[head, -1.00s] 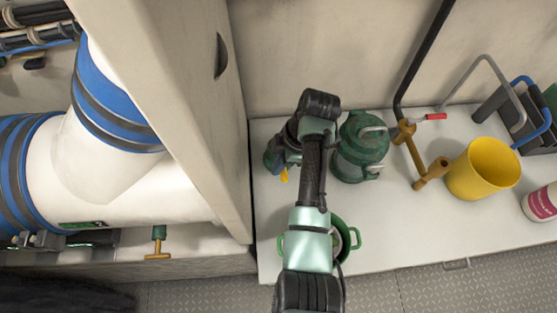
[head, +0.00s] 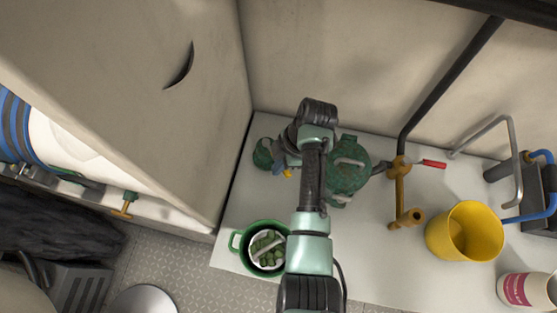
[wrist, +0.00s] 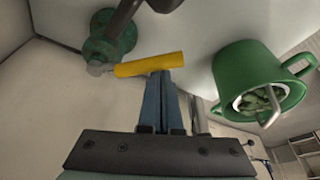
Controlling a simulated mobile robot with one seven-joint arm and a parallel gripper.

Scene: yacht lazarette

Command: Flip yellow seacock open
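The yellow seacock handle (wrist: 148,65) is a plain bar on a dark green valve body (wrist: 108,38) in the wrist view. It lies nearly level, tilted slightly up to the right. In the head view only a bit of the yellow handle (head: 287,173) shows beside the green body (head: 263,153), next to my wrist. My gripper (wrist: 164,76) has its blue fingers close together, with no clear gap between them. Their tips meet the handle's lower edge in the picture, towards its right end. Whether they touch it I cannot tell.
A green pot (head: 238,250) with green contents stands at the bench's front. A green strainer housing (head: 350,160) stands right of my wrist, then a brass pipe fitting (head: 398,190) with a red lever (head: 433,163) and a yellow bucket (head: 440,238). A partition (head: 215,120) rises on the left.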

